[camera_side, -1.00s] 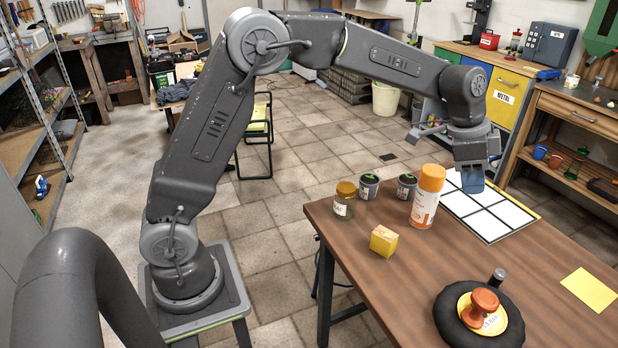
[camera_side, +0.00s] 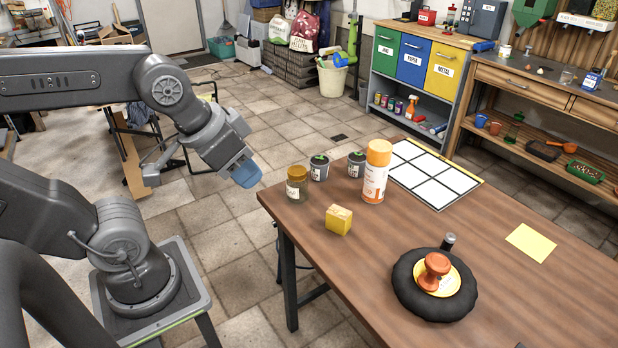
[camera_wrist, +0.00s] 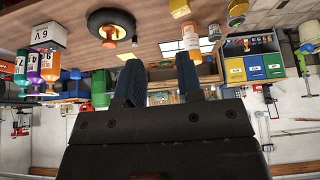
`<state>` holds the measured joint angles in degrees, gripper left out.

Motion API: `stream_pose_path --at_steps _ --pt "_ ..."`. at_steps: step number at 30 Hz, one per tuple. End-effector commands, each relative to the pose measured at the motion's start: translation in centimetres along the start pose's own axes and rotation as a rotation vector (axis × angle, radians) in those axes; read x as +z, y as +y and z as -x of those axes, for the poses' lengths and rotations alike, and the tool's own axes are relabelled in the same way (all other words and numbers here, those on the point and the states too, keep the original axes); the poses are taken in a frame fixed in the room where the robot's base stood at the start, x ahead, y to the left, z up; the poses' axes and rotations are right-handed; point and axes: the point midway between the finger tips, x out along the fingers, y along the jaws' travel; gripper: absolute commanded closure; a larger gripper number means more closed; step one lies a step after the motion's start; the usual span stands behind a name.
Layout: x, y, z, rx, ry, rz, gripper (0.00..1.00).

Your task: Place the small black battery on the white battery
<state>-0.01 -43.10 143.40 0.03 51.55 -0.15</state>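The small black battery (camera_side: 448,241) looks like a dark upright cylinder standing on the brown table behind the black tire. It also shows small in the wrist view (camera_wrist: 135,40), beside the tire. The white battery (camera_wrist: 40,36) is a white box marked 6 V in the wrist view, at the table's far left there. It is outside the side view. My gripper (camera_side: 246,172) is off the table's left edge, tilted, with blue fingers. In the wrist view my gripper (camera_wrist: 160,72) has its two fingers apart with nothing between them.
The table (camera_side: 430,225) carries the tire (camera_side: 408,288) with an orange-red knob, a yellow block (camera_side: 338,220), an orange-capped bottle (camera_side: 376,172), a jar (camera_side: 297,185), two small pots and a white grid panel (camera_side: 440,178). A yellow sheet (camera_side: 531,242) lies right.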

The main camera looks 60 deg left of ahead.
Motion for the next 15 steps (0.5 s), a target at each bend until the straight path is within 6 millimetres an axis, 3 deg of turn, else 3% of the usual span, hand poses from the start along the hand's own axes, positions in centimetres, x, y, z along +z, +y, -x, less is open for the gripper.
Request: stream_pose_path --at_steps 11,15 --pt "-0.2 0.0 0.0 0.001 -0.001 -0.003 0.66" --pt "-1.9 0.3 0.0 0.015 -0.013 -0.035 0.66"
